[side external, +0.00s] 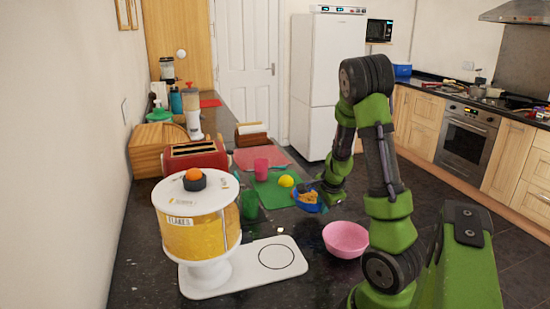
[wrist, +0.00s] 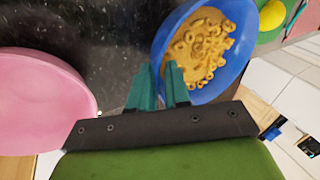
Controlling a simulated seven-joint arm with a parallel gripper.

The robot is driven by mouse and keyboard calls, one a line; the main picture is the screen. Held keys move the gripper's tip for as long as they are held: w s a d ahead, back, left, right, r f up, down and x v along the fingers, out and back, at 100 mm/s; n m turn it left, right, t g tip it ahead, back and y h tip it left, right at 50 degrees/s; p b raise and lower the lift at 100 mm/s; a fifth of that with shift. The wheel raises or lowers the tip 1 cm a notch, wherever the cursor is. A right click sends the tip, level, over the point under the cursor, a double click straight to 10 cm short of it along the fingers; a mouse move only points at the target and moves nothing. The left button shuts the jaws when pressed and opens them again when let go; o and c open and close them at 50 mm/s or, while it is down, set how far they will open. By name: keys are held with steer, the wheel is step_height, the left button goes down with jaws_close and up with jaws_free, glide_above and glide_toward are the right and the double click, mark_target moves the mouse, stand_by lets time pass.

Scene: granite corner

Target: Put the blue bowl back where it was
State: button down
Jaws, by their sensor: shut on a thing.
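The blue bowl (side external: 308,207) holds tan ring-shaped cereal and sits near the counter's right edge, by the green mat. In the wrist view the blue bowl (wrist: 241,62) is at upper right, with its near rim between my gripper's teal fingers. My gripper (side external: 310,188) reaches the bowl from the right. In the wrist view my gripper (wrist: 162,85) is shut on the bowl's rim. I cannot tell whether the bowl touches the counter.
A pink bowl (side external: 346,239) stands nearer, and shows in the wrist view (wrist: 40,100). A green cup (side external: 249,204) and a cereal dispenser (side external: 200,230) stand left.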

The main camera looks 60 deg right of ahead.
steer(key=shift+f, duration=1.4)
steer(key=c, duration=1.1)
jaws_free()
steer(key=shift+f, duration=0.1)
